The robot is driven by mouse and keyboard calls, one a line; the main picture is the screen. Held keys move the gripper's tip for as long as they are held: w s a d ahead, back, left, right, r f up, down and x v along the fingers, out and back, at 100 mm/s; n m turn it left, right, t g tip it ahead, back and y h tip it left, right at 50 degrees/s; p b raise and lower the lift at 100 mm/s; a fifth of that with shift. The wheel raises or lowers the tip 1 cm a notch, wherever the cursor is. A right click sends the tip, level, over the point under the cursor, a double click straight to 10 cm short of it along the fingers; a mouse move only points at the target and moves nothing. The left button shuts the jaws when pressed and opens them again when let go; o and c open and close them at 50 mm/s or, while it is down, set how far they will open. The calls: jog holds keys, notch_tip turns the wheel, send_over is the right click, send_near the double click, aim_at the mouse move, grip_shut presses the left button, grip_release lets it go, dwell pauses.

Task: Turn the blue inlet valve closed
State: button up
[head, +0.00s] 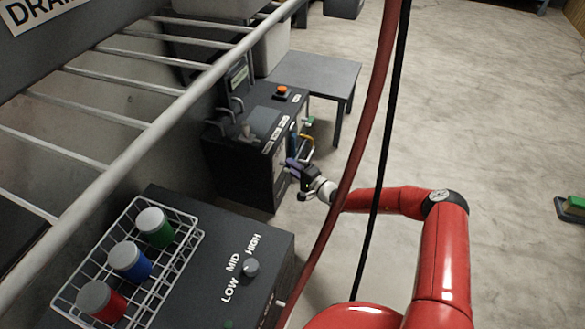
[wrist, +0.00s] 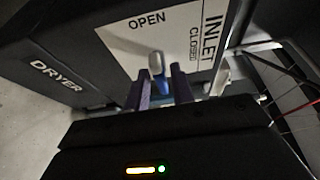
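The blue inlet valve (wrist: 163,86) has a blue handle with a pale tip. In the wrist view it stands in front of a white plate (wrist: 120,40) lettered OPEN, INLET and CLOSED, with its tip toward the OPEN word. My gripper (wrist: 161,84) has one purple finger on each side of the handle, and the handle nearly fills the space between them; it looks shut on it. In the head view my gripper (head: 297,167) is at the right-hand face of the dark dryer cabinet (head: 240,172). The blue handle (head: 292,138) shows there only as a small patch.
A grey table (head: 320,72) stands behind. Red and black hoses hang across the head view. Open floor lies right.

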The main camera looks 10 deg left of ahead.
grip_shut()
jog(key=shift+r+m+p, duration=0.15)
jog(key=shift+m+p, duration=0.25)
jog(key=shift+p, duration=0.15)
jog(key=m+g, duration=0.2)
jog(key=m, duration=0.2)
jog(key=m+g+h+b, duration=0.1)
jog(key=m+g, duration=0.1)
jog(key=m, duration=0.2)
jog(key=m+g+h+b, duration=0.1)
jog(key=m+g, duration=0.2)
jog(key=m, duration=0.1)
jog(key=shift+w+r+m, duration=0.1)
jog(key=shift+w+m, duration=0.2)
jog(key=shift+m, duration=0.1)
jog(key=shift+b, duration=0.3)
